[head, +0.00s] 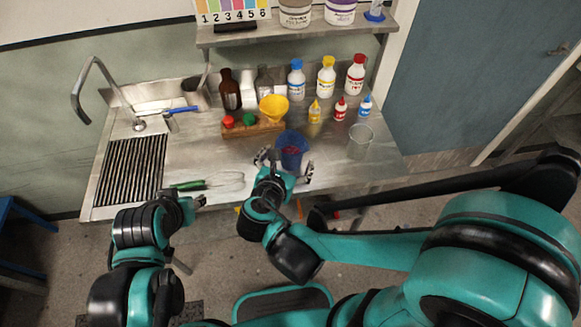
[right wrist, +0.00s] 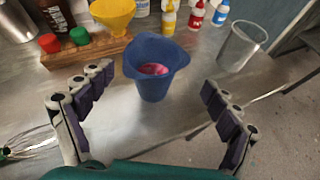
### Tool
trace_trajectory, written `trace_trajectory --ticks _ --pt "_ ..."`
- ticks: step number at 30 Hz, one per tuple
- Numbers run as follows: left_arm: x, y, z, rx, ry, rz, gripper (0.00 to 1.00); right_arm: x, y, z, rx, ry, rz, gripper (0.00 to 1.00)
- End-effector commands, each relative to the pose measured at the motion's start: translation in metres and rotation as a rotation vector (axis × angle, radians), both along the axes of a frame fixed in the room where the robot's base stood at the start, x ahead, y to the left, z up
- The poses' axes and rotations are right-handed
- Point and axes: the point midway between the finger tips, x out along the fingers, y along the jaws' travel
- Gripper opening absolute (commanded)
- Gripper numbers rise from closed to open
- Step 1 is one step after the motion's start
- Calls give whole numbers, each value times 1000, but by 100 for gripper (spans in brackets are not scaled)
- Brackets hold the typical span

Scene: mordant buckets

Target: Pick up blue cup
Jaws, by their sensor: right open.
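The blue cup (head: 291,150) stands upright on the steel counter, near its front edge. In the right wrist view the cup (right wrist: 153,66) has a spout-like lip and something pink-red inside. My right gripper (head: 286,167) is open, its fingers spread to the left and right of the cup. In the right wrist view the gripper (right wrist: 155,105) shows both fingers apart, with the cup ahead between them and no finger touching it that I can see. My left gripper (head: 195,203) is at the counter's front edge, near the whisk; its jaws are too small to judge.
A clear beaker (head: 360,141) stands right of the cup. A wooden rack (head: 252,131) with red and green caps and a yellow funnel (head: 273,108) is behind left. Several bottles line the back. A green-handled whisk (head: 210,183) lies left, beside the drainer (head: 133,170).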

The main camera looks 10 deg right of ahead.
Motion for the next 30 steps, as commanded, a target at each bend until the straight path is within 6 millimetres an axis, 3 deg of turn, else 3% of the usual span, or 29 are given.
trace_trajectory --ticks 1,5,21,30 --pt "0 0 -9 0 0 0 40 0 8 -8 -64 -3 38 89" --pt "0 0 -13 0 0 0 40 4 13 -9 -151 -3 79 89" --pt "0 0 -37 0 0 0 40 62 -17 -34 -154 -3 77 89" --pt "0 0 -37 0 0 0 40 66 -18 -34 -154 -3 81 89"
